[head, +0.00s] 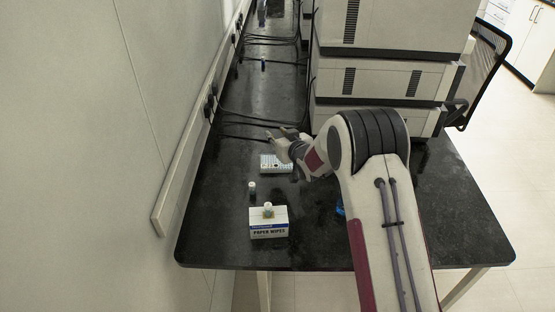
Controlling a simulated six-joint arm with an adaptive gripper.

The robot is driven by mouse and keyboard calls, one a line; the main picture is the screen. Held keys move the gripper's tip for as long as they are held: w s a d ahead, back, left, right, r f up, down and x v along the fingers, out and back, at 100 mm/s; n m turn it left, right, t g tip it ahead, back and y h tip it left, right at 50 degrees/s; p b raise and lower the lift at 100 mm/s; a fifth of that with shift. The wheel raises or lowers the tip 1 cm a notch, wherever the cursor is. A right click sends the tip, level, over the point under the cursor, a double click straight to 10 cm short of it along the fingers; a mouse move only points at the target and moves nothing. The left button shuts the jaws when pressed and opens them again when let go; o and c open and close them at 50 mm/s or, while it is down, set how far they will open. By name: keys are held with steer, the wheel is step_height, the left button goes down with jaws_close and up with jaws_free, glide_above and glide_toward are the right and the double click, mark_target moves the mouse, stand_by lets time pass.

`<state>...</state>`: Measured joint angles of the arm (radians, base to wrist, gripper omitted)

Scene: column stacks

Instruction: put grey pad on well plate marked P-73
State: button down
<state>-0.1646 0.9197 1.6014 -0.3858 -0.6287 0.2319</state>
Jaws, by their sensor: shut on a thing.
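A pale well plate (270,168) with rows of small wells lies on the black bench. Its marking is too small to read. My gripper (279,138) is just above and behind the plate in the picture, its wrist reaching in from the right. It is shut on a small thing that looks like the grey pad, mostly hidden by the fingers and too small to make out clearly. My gripper and wrist overlap the plate's upper right in the view, so whether anything touches the plate cannot be told.
A paper wipes box (269,230) stands in front of the plate with a small capped vial (268,209) on it. Another vial (252,189) stands behind the box. Large stacked instruments (380,75) fill the right. Black cables (255,117) run along the left wall.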

glide_above(277, 166)
steer(key=shift+w+f, duration=0.1)
steer(key=shift+f, duration=2.9)
steer(key=shift+f, duration=1.85)
steer(key=shift+f, duration=0.15)
steer(key=c, duration=1.6)
jaws_free()
steer(key=shift+r, duration=0.2)
steer(key=shift+v, duration=6.05)
steer(key=shift+f, duration=0.1)
